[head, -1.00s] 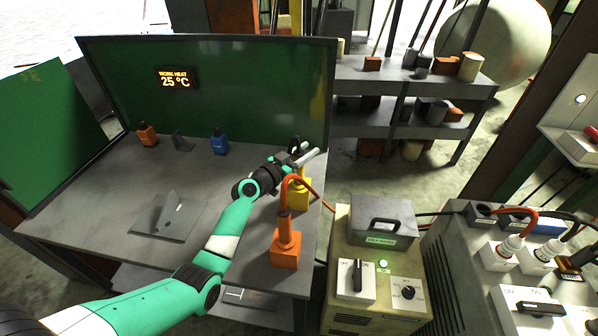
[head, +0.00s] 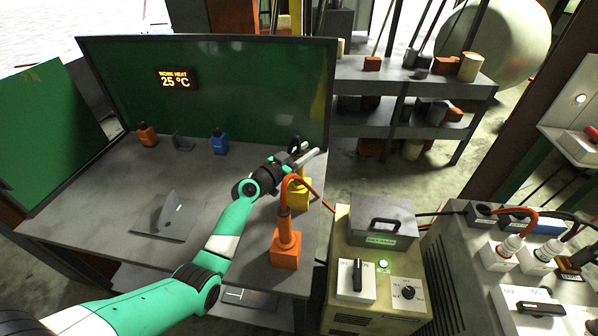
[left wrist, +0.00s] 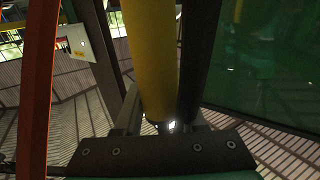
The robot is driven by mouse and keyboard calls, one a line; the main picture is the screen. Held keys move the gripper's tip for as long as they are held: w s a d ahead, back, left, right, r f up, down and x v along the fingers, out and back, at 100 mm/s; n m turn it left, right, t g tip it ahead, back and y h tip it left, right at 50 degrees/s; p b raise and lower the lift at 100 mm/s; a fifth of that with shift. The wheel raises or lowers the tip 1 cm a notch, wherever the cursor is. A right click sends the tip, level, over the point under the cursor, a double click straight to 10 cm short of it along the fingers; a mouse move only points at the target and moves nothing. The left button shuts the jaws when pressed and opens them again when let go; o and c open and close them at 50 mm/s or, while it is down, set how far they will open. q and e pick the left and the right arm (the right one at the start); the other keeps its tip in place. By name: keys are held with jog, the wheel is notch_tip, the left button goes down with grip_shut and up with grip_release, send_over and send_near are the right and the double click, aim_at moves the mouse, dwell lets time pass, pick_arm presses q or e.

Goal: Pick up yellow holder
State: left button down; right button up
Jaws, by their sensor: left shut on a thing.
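The yellow holder (head: 302,196) stands near the right edge of the workbench, partly hidden behind an orange hose and my left arm. My left gripper (head: 307,158) is at its upper part, reaching in from the left. In the left wrist view, the holder's yellow cylindrical part (left wrist: 150,55) sits between the fingers, and the gripper is shut on it. A dark rod stands right beside it there. I cannot tell whether the holder's base touches the bench. My right gripper is not in view.
An orange holder (head: 286,249) with an arched hose stands close in front of the yellow one. A green panel (head: 240,90) closes the back.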

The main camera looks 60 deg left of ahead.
pick_arm(q)
notch_tip(320, 180, up, 10)
jog(key=p, duration=0.4)
jog(key=shift+p, duration=0.3)
